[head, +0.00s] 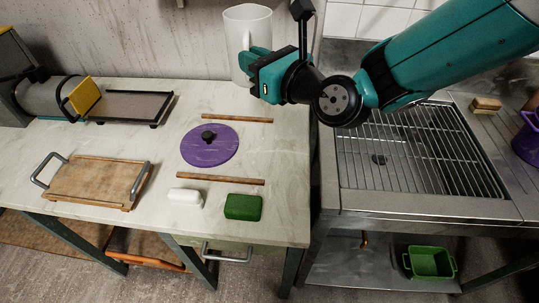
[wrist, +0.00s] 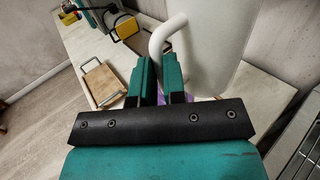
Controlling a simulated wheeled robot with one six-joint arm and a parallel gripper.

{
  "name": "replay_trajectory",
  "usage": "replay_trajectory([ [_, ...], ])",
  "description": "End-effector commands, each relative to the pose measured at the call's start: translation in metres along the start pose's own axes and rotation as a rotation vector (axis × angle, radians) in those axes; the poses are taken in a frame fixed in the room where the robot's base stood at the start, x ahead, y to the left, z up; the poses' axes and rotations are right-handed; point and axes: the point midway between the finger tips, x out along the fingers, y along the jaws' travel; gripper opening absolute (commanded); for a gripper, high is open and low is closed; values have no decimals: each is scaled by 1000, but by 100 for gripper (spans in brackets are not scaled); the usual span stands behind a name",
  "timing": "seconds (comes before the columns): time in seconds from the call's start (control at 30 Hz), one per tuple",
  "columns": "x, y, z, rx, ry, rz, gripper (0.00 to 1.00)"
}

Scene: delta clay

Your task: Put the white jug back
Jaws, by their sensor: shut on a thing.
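The white jug (head: 248,30) is held upright in the air above the back of the counter, close to the wall. My gripper (head: 252,62) is shut on the jug from its right side in the head view. In the wrist view the jug (wrist: 212,45) fills the upper right, and its handle (wrist: 165,35) curves down to between the fingers of my gripper (wrist: 160,85). The fingers hide the lower part of the handle.
Below on the counter (head: 110,140) lie a purple lid (head: 209,146), two wooden strips (head: 238,118) (head: 221,180), a white block (head: 186,197) and a green block (head: 243,207). A wooden tray (head: 97,180) is at left. A sink with a wire rack (head: 415,150) is at right.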

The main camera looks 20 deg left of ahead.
Motion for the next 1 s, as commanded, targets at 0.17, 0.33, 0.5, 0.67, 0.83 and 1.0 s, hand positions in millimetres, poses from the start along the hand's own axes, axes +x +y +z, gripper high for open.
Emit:
replay_trajectory([
  [0.17, -19, 6, -37, -3, -8, -72, 0],
  [0.33, -30, 8, -46, -5, -17, -108, 0],
  [0.5, -32, 6, -79, -1, -13, -117, 0],
  [0.67, -31, 6, -128, -2, -15, -116, 0],
  [0.83, -30, 5, -173, -3, -16, -116, 0],
  [1.0, -29, 6, -196, -4, -18, -115, 0],
])
